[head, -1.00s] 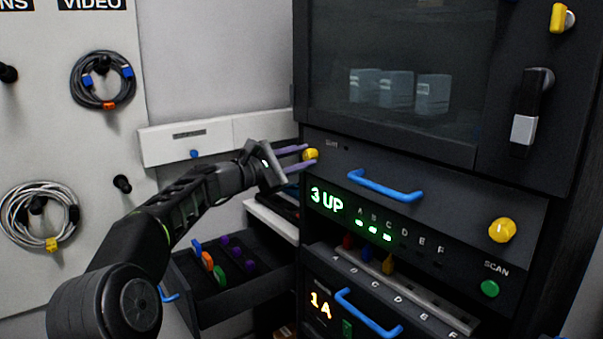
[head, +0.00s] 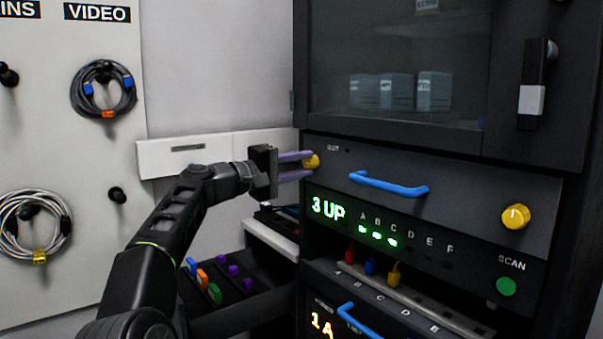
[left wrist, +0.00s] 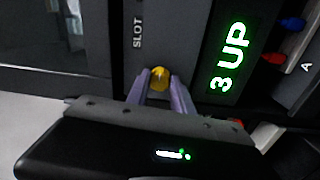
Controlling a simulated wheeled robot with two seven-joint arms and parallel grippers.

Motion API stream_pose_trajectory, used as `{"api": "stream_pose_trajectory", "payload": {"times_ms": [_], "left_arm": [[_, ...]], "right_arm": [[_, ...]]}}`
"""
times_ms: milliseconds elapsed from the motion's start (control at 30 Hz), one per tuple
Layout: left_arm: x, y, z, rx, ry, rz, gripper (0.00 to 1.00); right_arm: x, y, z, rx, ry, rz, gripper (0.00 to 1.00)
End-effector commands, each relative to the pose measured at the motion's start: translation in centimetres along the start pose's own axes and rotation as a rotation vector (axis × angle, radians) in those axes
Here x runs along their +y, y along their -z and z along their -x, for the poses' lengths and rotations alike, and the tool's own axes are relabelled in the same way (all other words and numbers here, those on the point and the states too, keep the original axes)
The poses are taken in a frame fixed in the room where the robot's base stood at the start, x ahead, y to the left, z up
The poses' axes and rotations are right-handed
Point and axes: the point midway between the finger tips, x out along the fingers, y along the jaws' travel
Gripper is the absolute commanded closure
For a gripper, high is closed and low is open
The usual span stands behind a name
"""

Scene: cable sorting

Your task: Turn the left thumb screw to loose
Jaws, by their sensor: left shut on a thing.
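The left thumb screw is a yellow knob (head: 312,161) at the left end of the dark panel (head: 455,207) with a blue handle. My left gripper (head: 304,165) reaches it from the left, its two purple fingers shut on the knob. In the left wrist view the yellow knob (left wrist: 159,77) sits between the fingertips (left wrist: 159,82), next to the word SLOT. The fingers hide part of it. A second yellow thumb screw (head: 515,216) is at the panel's right end, with nothing touching it. My right gripper is not in view.
A blue handle (head: 389,185) sticks out from the panel. Below are a lit 3 UP display (head: 328,209), colored plugs and a green SCAN button (head: 506,286). An open drawer (head: 240,318) with colored pieces lies below my left arm. Coiled cables (head: 103,90) hang on the left wall.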

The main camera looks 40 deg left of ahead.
Motion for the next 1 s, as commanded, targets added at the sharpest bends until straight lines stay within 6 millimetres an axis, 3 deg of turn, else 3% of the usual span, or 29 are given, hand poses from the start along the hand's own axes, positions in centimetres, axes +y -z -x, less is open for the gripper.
{"api": "stream_pose_trajectory", "payload": {"times_ms": [233, 700, 733, 1000], "left_arm": [[-0.17, -0.02, -0.04, -0.005, 0.000, -0.092, 1.00], [-0.08, -0.01, -0.03, -0.006, 0.000, -0.111, 1.00], [-0.08, -0.01, -0.03, -0.006, 0.000, -0.111, 0.72], [-0.05, 0.00, -0.02, -0.005, 0.000, -0.110, 0.51]], "right_arm": [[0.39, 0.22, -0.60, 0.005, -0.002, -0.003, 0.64], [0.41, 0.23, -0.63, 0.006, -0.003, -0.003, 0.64], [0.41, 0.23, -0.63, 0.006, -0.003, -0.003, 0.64], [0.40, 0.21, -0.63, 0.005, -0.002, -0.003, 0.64]]}}
